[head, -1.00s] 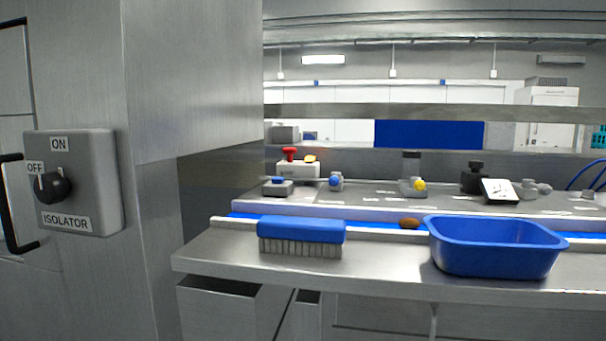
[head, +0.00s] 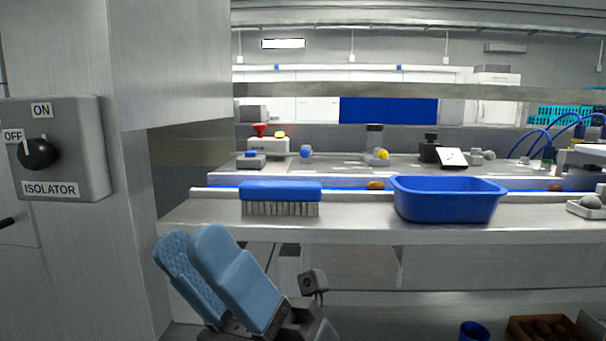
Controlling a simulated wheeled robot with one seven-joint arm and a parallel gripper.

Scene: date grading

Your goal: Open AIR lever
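No lever with a readable AIR label shows. Beyond the blue belt stand small fittings: one with a blue knob (head: 305,152), one with a yellow knob (head: 382,154) and a grey one (head: 488,155) at the right. Their lettering is too small to read, so I cannot tell which is the AIR lever or how it is set. My gripper (head: 190,236) has two light blue fingers, raised below the front edge of the steel bench, far from these fittings. The fingers stand apart with a textured inner pad showing, and nothing is between them.
A blue brush (head: 280,192) and a blue tub (head: 448,202) stand on the bench (head: 350,226). The isolator switch (head: 40,153) at left points to OFF. A red button box (head: 262,142) stands at the back. A steel panel (head: 170,65) blocks the left. A wooden crate (head: 515,328) is low right.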

